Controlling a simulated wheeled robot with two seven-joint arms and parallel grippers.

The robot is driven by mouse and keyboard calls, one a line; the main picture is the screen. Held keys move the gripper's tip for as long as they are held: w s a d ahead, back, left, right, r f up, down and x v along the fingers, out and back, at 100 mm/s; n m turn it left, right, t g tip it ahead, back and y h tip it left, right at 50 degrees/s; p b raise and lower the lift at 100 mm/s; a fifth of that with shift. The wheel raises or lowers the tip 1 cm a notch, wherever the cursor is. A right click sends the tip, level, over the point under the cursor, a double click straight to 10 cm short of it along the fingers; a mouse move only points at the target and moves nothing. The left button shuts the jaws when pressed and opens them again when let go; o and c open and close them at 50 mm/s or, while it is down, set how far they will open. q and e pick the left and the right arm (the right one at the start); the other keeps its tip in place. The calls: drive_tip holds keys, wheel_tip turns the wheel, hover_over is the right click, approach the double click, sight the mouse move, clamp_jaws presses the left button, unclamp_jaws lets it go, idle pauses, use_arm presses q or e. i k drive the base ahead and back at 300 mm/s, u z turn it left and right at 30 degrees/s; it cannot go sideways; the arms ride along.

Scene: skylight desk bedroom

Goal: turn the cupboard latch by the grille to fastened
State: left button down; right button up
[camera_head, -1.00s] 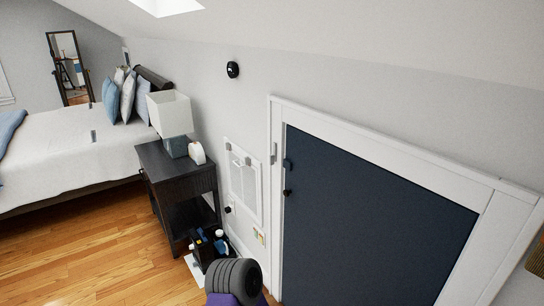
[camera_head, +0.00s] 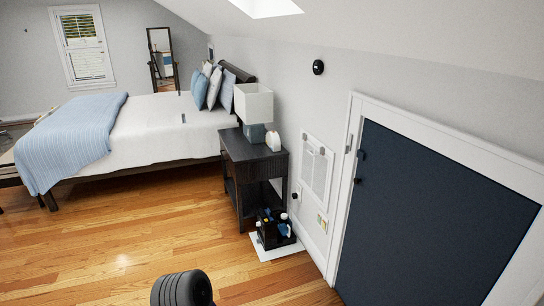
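The dark blue cupboard door (camera_head: 435,215) sits in a white frame in the right half of the head view. At its upper left edge is a small dark latch piece (camera_head: 361,155), with a small grey metal piece (camera_head: 348,142) on the frame beside it. A dark round knob (camera_head: 357,181) sits just below. The latch's turned position is too small to tell. The white framed grille (camera_head: 317,165) is on the wall left of the cupboard. Neither of my grippers is in view; only a grey ribbed part of mine shows at the bottom edge.
A dark nightstand (camera_head: 253,175) with a lamp (camera_head: 254,104) stands left of the grille. A black caddy with bottles (camera_head: 274,229) sits on a white mat below. A bed (camera_head: 150,125) stands further back. The wood floor (camera_head: 120,245) at left is clear.

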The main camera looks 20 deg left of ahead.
sight(348, 148)
drive_tip(key=u, duration=0.4)
drive_tip(key=k, duration=0.6)
drive_tip(key=u, duration=1.1)
drive_tip(key=i, duration=3.85)
drive_tip(key=z, duration=0.75)
drive_tip(key=i, duration=1.45)
drive_tip(key=z, duration=2.1)
drive_tip(key=i, duration=0.85)
drive_tip(key=z, duration=0.55)
